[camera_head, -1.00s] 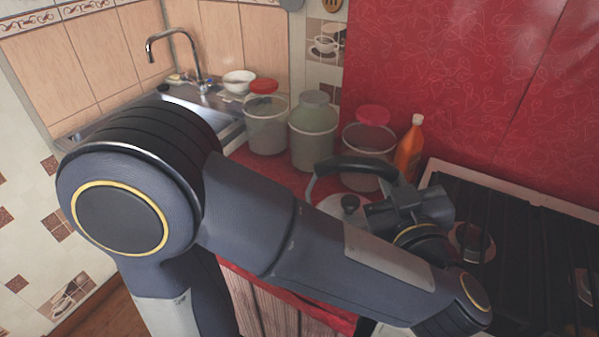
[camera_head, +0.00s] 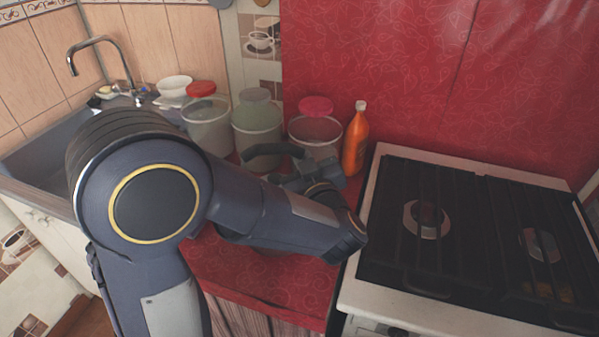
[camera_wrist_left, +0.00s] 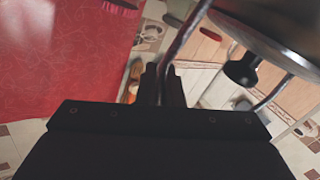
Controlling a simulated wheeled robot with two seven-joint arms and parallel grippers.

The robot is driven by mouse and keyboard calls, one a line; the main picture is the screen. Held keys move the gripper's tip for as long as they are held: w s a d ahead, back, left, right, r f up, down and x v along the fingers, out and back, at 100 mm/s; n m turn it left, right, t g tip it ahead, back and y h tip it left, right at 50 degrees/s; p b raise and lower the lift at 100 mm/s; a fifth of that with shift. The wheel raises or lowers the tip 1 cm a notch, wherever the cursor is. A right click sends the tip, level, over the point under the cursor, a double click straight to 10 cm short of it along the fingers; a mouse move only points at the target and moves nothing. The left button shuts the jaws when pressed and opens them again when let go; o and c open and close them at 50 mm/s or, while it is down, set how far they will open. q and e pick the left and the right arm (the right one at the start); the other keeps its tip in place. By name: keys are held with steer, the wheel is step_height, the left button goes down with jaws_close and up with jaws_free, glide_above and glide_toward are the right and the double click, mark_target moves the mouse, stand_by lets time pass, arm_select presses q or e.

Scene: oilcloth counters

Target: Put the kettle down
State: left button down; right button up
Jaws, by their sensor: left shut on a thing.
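The kettle shows in the head view as a dark curved handle (camera_head: 272,152) in front of the jars. Its body is hidden there behind my left arm, so I cannot tell whether its base touches the counter. In the left wrist view the kettle's shiny metal top (camera_wrist_left: 277,28) and black lid knob (camera_wrist_left: 242,71) are at the upper right. My left gripper (camera_head: 308,172) is shut on the handle; its dark fingers also show in the left wrist view (camera_wrist_left: 162,84). My right gripper is not in view.
The red counter (camera_head: 265,270) has free room in front of my arm. Lidded jars (camera_head: 258,130) and an orange bottle (camera_head: 356,143) stand at the back. A stove (camera_head: 470,220) is on the right, a sink (camera_head: 40,155) on the left.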

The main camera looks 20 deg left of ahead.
arm_select(q)
steer(key=shift+w+a+f, duration=0.25)
steer(key=shift+f, duration=0.1)
steer(key=shift+w+a+f+b, duration=0.1)
steer(key=shift+f+b, duration=0.15)
steer(key=shift+f, duration=0.65)
steer(key=shift+w+a+f+b, duration=0.1)
steer(key=shift+f+b, duration=0.1)
steer(key=shift+f, duration=0.75)
steer(key=shift+f, duration=0.1)
steer(key=c, duration=1.6)
jaws_free()
steer(key=shift+o, duration=0.2)
